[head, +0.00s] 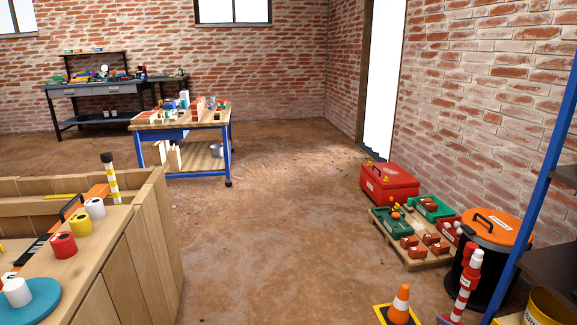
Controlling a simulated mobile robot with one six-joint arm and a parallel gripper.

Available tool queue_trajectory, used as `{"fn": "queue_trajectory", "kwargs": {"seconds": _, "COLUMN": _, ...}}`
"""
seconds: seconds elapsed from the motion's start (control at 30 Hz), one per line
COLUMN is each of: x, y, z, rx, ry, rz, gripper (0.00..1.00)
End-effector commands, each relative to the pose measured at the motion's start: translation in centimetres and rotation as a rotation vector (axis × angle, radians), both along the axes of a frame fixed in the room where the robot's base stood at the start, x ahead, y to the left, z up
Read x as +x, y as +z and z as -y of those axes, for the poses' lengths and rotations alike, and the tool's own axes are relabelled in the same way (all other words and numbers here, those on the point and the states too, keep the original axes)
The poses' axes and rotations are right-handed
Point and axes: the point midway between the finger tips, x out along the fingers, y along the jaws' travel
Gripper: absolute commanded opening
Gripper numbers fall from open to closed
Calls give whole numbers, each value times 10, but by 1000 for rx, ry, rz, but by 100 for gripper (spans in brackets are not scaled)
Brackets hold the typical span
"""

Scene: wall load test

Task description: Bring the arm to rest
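My gripper and arm do not show in the head view, so I cannot tell their pose or whether the gripper is open or shut. The task names no other object.
A wooden bench (150,235) stands close at left, holding coloured rolls. A blue-legged table (226,150) stands farther back. At right are a red toolbox (390,184), a pallet (425,262), an orange-lidded bin (490,232), a traffic cone (400,305) and a blue-post shelf (545,170). The middle floor is clear.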

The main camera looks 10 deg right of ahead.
Motion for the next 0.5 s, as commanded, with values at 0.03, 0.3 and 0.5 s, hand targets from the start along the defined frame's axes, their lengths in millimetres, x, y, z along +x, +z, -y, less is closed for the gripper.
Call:
{"fn": "queue_trajectory", "kwargs": {"seconds": 0.03, "x": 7, "y": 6, "z": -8, "rx": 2, "ry": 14, "rz": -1, "gripper": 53}}
{"fn": "queue_trajectory", "kwargs": {"seconds": 0.3, "x": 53, "y": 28, "z": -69, "rx": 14, "ry": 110, "rz": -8, "gripper": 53}}
{"fn": "queue_trajectory", "kwargs": {"seconds": 0.5, "x": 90, "y": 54, "z": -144, "rx": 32, "ry": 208, "rz": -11, "gripper": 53}}
